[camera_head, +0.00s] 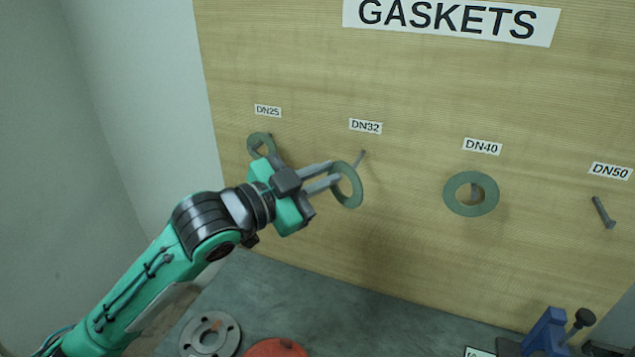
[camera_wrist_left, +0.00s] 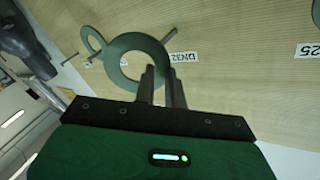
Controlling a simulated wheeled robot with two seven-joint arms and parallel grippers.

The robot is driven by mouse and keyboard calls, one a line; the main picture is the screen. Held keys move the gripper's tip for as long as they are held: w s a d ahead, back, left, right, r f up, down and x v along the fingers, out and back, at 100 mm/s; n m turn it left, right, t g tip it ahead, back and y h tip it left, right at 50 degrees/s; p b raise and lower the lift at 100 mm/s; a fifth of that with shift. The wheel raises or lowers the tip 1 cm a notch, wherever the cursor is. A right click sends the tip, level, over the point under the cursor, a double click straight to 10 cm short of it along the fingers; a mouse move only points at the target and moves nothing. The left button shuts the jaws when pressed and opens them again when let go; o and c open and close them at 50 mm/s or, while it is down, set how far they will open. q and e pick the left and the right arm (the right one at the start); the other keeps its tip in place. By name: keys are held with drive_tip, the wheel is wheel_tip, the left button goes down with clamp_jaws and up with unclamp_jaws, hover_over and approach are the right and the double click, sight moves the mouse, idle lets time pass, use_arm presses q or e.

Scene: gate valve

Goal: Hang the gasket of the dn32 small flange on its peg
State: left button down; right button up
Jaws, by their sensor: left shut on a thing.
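A thin grey-green gasket ring (camera_head: 356,184) is held by its near edge between the fingertips of my left gripper (camera_head: 333,174), in front of the wooden board. The DN32 peg (camera_head: 361,157) sticks out bare beneath the DN32 label (camera_head: 365,126). In the head view the ring is just below and left of the peg and overlaps its lower end. I cannot tell whether they touch. In the left wrist view the gasket (camera_wrist_left: 112,58) extends beyond the shut fingers (camera_wrist_left: 160,78), with the peg (camera_wrist_left: 170,35) at its edge. My right gripper is not in view.
Gaskets hang on the DN25 peg (camera_head: 257,139) and the DN40 peg (camera_head: 484,193). The DN50 peg (camera_head: 604,212) is bare. On the bench (camera_head: 345,312) lie a grey flange (camera_head: 188,338), a red disc (camera_head: 275,348) and a blue vise-like tool (camera_head: 546,331).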

use_arm(q)
drive_tip(key=w+d, duration=0.1)
drive_tip(key=w, duration=0.1)
drive_tip(key=w+d+f+b, duration=0.1)
drive_tip(key=w, duration=0.2)
drive_tip(key=w+d+b, duration=0.1)
drive_tip(key=w, duration=0.2)
drive_tip(key=shift+w+f, duration=0.15)
drive_tip(key=shift+w, duration=0.05)
drive_tip(key=shift+s+a, duration=0.3)
drive_tip(key=shift+s, duration=0.15)
drive_tip(key=shift+f, duration=0.1)
idle(0.4)
